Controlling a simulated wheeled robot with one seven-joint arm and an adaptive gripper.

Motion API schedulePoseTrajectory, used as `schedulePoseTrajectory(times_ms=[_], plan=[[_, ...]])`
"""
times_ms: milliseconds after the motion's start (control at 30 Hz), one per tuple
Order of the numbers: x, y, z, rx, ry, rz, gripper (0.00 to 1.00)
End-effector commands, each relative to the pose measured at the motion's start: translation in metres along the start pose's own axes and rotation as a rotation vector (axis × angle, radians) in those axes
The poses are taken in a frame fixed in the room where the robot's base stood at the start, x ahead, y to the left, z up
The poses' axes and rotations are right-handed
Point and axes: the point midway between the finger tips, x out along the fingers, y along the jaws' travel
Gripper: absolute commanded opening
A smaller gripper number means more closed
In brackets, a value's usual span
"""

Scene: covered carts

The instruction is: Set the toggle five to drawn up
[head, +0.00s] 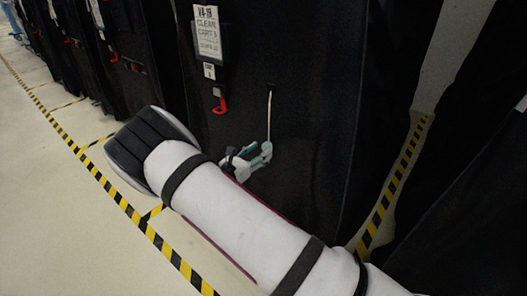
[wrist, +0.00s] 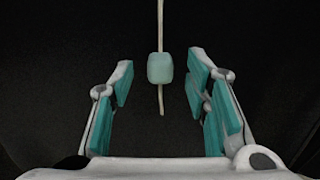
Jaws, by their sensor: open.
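The toggle (wrist: 160,67) is a small pale green block on a thin light cord (wrist: 160,22) in the wrist view. The cord runs up out of the picture, and a short tail hangs below the toggle. My gripper (wrist: 160,84) is open, its teal-padded fingers one on each side of the toggle with gaps, touching neither side. In the head view the cord (head: 269,108) hangs down the black cover of the cart labelled 5 (head: 310,100). My gripper (head: 258,156) is at its lower end. There I cannot separate the toggle from the fingers.
A white label (head: 207,33) and a red hook (head: 220,106) hang on the cover left of the cord. Other covered carts (head: 120,50) stand in a row to the left. Yellow-black tape (head: 110,192) marks the pale floor. Another dark cover (head: 460,190) stands at the right.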

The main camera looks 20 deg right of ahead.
Motion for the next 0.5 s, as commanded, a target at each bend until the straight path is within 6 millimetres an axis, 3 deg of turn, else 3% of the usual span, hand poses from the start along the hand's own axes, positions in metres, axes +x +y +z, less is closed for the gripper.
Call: schedulePoseTrajectory(times_ms=[200,500], plan=[[0.023,0.0,-0.001,0.001,0.0,0.0,0.43],[0.027,0.0,0.0,0.0,0.0,0.001,0.43]])
